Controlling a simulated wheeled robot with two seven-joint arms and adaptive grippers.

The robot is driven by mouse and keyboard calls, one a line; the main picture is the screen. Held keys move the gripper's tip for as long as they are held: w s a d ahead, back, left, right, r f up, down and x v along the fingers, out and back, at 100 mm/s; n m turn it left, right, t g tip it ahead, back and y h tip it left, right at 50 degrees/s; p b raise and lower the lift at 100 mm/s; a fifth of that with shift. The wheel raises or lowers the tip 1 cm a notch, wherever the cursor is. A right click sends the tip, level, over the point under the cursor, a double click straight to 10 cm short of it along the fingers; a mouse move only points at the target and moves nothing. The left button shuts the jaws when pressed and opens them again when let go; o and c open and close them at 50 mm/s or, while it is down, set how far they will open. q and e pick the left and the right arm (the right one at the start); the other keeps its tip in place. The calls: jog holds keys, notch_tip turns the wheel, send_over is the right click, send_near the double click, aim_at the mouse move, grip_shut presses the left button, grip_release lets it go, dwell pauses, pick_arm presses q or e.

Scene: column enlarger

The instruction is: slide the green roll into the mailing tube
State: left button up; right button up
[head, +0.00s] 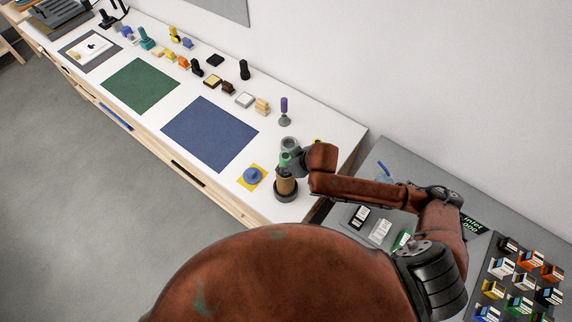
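The mailing tube (286,186) is a short brown cylinder standing upright in a dark round holder near the right end of the white table. The green roll (284,159) shows as a small green patch right at the top of the tube. My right gripper (287,161) is directly above the tube, pointing down, and appears shut on the roll. Its wrist hides part of the roll, and I cannot tell how far the roll's lower end is inside the tube. My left gripper is not in view.
A blue knob on a yellow square (252,176) lies just left of the tube. A purple-handled stamp (284,110) stands behind it. Blue (209,134) and green (141,86) mats lie further left. A grey table (400,157) with small boxes is at the right.

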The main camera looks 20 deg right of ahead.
aim_at(286, 156)
jog(key=shift+f, duration=0.15)
jog(key=o, duration=1.3)
jog(key=shift+r+p, duration=2.5)
jog(key=shift+p, duration=0.1)
jog(key=shift+r, duration=1)
